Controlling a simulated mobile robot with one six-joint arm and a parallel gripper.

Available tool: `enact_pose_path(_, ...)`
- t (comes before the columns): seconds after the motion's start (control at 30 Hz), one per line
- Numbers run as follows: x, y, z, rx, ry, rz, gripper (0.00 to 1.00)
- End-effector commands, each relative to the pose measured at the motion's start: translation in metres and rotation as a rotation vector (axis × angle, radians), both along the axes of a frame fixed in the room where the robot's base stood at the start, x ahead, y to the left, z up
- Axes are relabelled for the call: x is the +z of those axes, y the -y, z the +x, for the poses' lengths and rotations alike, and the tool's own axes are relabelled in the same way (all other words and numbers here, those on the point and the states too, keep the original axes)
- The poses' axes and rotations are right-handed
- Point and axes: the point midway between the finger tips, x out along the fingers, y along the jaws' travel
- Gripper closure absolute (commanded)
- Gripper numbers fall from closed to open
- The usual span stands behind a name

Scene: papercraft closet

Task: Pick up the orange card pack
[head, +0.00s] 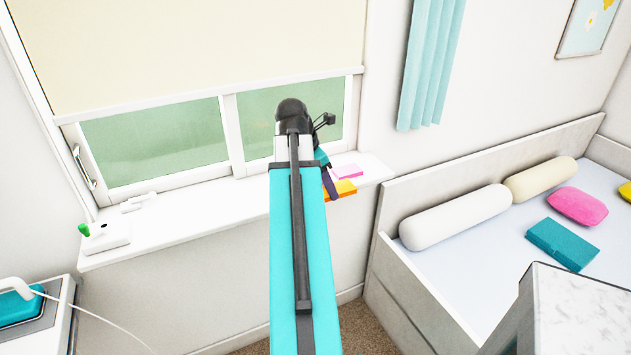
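The orange card pack (345,188) lies on the white window sill (200,216) near its front edge, just right of my arm. My arm hides its left side. A pink pack (347,171) lies just behind it on the sill. My turquoise arm reaches out over the sill and bends down at its dark far joint. The dark end of my gripper (329,185) shows at the left side of the orange pack. I cannot tell whether it touches the pack, and its fingers are mostly hidden.
A white box with a green knob (105,236) and small white pieces (138,202) are on the sill's left part. The window (155,140) rises behind. A bed (480,250) with bolsters stands right, a marble-topped unit (585,310) at lower right.

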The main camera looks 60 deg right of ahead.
Motion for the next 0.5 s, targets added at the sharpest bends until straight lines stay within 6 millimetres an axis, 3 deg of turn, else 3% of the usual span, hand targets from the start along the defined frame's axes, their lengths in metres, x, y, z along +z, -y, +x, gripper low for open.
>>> enact_pose_path(0.2, 0.001, -0.006, -0.016, -0.001, 0.000, -0.002, 0.77)
enact_pose_path(0.5, 0.002, -0.006, -0.019, 0.000, -0.001, -0.001, 0.77)
